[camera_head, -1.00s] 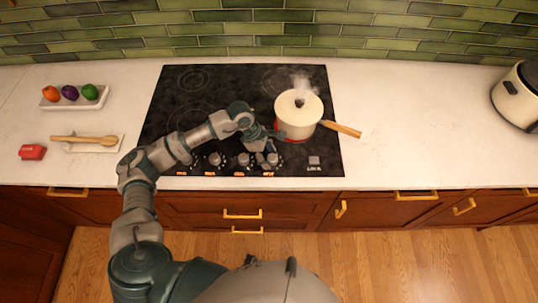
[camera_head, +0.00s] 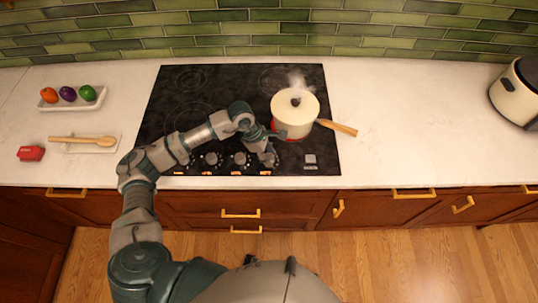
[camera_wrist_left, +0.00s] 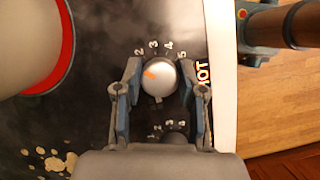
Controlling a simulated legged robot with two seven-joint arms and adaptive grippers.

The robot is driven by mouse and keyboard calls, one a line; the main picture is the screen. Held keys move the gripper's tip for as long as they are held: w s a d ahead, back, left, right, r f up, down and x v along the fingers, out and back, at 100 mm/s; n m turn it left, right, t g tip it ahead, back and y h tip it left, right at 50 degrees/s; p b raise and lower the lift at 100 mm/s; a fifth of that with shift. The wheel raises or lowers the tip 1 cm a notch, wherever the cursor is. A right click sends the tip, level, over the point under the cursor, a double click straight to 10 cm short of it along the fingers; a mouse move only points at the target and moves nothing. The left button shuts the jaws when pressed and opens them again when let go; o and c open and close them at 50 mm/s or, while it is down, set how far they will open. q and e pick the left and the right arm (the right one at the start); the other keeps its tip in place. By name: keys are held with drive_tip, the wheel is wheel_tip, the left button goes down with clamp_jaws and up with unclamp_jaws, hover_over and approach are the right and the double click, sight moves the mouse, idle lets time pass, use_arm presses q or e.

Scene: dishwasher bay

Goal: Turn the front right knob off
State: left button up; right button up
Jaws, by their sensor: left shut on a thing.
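My left gripper (camera_head: 267,157) is down at the right end of the knob row on the black stove. In the left wrist view, its two fingers (camera_wrist_left: 160,88) are shut on a silver knob (camera_wrist_left: 159,77). The knob has an orange mark, and printed numbers show around it. In the head view the arm and gripper largely hide this knob. A cream pot (camera_head: 293,119) with a lid and wooden handle steams on the front right burner, with a red ring under it. My right gripper is not in view.
The other knobs (camera_head: 240,159) sit in a row to the left, with orange labels below. The pot handle (camera_head: 338,127) sticks out to the right. A spoon (camera_head: 83,140) on a rest, a red object (camera_head: 31,153) and a white tray (camera_head: 51,106) are at left. A cooker (camera_head: 520,95) stands at right.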

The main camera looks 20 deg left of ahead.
use_arm(q)
drive_tip(key=shift+w+a+n, duration=0.1)
drive_tip(key=shift+a+n, duration=0.05)
drive_tip(key=shift+n, duration=0.35)
drive_tip(key=shift+n+t+b, duration=0.3)
drive_tip(key=shift+t, duration=0.1)
drive_tip(key=shift+n, duration=0.4)
drive_tip(key=n+t+y+b, duration=0.1)
drive_tip(key=n, duration=0.2)
drive_tip(key=shift+f+n, duration=0.1)
drive_tip(key=shift+n, duration=0.2)
drive_tip(key=n+t+b, duration=0.1)
drive_tip(key=n, duration=0.2)
drive_tip(key=shift+y, duration=0.4)
drive_tip(key=shift+s+n+t+y+b, duration=0.25)
drive_tip(key=shift+n+t+y+b, duration=0.3)
drive_tip(key=shift+n, duration=0.85)
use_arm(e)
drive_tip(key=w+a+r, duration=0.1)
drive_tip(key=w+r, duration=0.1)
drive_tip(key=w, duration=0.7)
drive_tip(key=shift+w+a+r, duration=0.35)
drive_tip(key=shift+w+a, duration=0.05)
use_arm(q)
drive_tip(key=o, duration=1.1)
drive_tip(key=shift+w, duration=0.1)
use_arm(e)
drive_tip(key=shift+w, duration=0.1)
